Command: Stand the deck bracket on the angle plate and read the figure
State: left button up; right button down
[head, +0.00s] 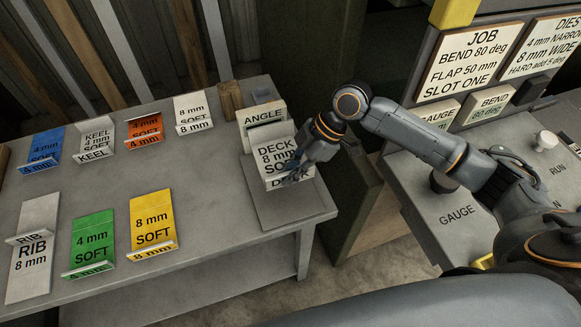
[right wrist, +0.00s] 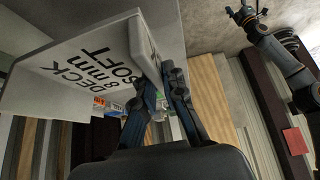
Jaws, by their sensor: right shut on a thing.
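The deck bracket (head: 272,152) is a white bent plate marked DECK 8 mm SOFT, with a lower flap also lettered DECK. It is at the angle plate (head: 300,208), a grey slab with an upright ANGLE sign (head: 262,114) behind. I cannot tell whether the bracket touches the slab. My right gripper (head: 294,174) is shut on the bracket at its lower right. The right wrist view shows the bracket (right wrist: 85,72) with the fingers (right wrist: 160,92) at its flap. No figure is legible; the bracket covers the area below the sign. A small gripper (right wrist: 246,14), apparently my left, shows there.
On the bench (head: 190,190) lie several labelled brackets, among them a green one (head: 92,240), a yellow one (head: 152,220) and a white RIB one (head: 34,245). A wooden block (head: 230,98) stands beside the sign. The JOB board (head: 470,60) and GAUGE console (head: 455,215) are at right.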

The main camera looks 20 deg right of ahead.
notch_tip(320, 180, down, 3)
jog(key=shift+w+r+b, duration=0.1)
jog(key=shift+b, duration=0.5)
jog(key=shift+f+b, duration=0.4)
jog(key=shift+f, duration=0.3)
pick_arm(q)
notch_tip(320, 180, down, 7)
jog(key=s+b, duration=0.1)
jog(key=b, duration=0.3)
jog(key=shift+s+f+b, duration=0.15)
jog(key=shift+s+b, duration=0.15)
jog(key=shift+b, duration=0.1)
pick_arm(e)
jog(key=shift+f, duration=4.15)
jog(key=c, duration=0.9)
grip_release()
jog(key=shift+f, duration=0.1)
jog(key=shift+o, duration=0.2)
jog(key=shift+r+p, duration=2.35)
jog(key=shift+r, duration=0.25)
pick_arm(q)
notch_tip(320, 180, up, 5)
jog(key=shift+f, duration=0.2)
